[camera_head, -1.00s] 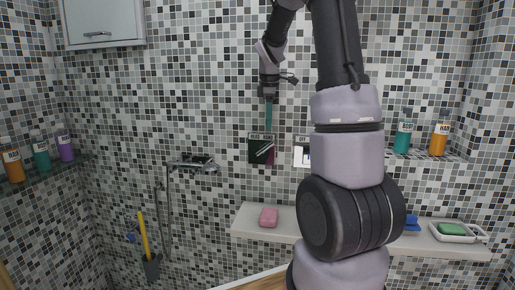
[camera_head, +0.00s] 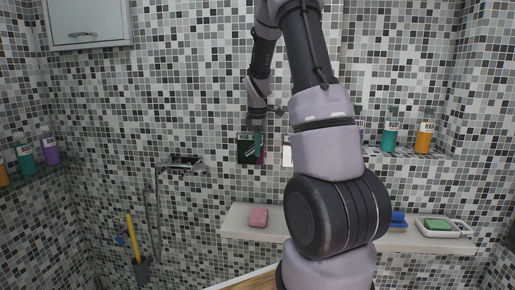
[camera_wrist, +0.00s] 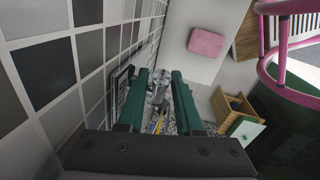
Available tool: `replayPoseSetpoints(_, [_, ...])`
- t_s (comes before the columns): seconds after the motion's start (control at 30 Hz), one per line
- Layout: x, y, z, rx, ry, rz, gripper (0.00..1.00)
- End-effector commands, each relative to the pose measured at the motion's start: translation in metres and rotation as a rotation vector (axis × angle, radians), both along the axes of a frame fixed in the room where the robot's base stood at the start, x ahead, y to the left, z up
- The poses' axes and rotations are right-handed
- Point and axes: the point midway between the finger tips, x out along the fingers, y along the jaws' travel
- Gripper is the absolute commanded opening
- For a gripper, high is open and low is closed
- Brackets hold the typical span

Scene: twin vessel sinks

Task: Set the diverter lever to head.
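The shower mixer (camera_head: 182,163), a metal bar with a hose, is on the tiled wall left of centre in the head view. In the wrist view, metal fittings (camera_wrist: 160,88) show small and far off between my fingers. I cannot make out the diverter lever or its setting. My gripper (camera_wrist: 159,74) has two green fingers, apart, with nothing held between them. In the head view my gripper (camera_head: 256,130) is above and right of the mixer, in front of the top of a dark framed panel (camera_head: 246,151). Its fingertips are hard to see there.
A pale ledge (camera_head: 238,222) below holds a pink block (camera_head: 258,216), also in the wrist view (camera_wrist: 207,42). The tiled wall (camera_wrist: 90,70) is close beside my left finger. Bottles stand on shelves at both sides.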

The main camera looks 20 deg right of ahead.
Motion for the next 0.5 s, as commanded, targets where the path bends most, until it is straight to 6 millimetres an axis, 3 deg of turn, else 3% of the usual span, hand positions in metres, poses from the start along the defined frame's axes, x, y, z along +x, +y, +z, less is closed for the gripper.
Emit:
replayPoseSetpoints(0.1, [0.0000,0.0000,0.0002,0.000,0.000,0.000,0.35])
replayPoseSetpoints(0.17, [0.0000,0.0000,0.0003,0.000,0.000,0.000,0.15])
replayPoseSetpoints(0.2, [-0.0001,0.0000,0.0004,0.000,0.000,0.000,0.00])
replayPoseSetpoints(0.5, [0.0001,0.0001,0.0006,0.000,0.000,0.000,0.00])
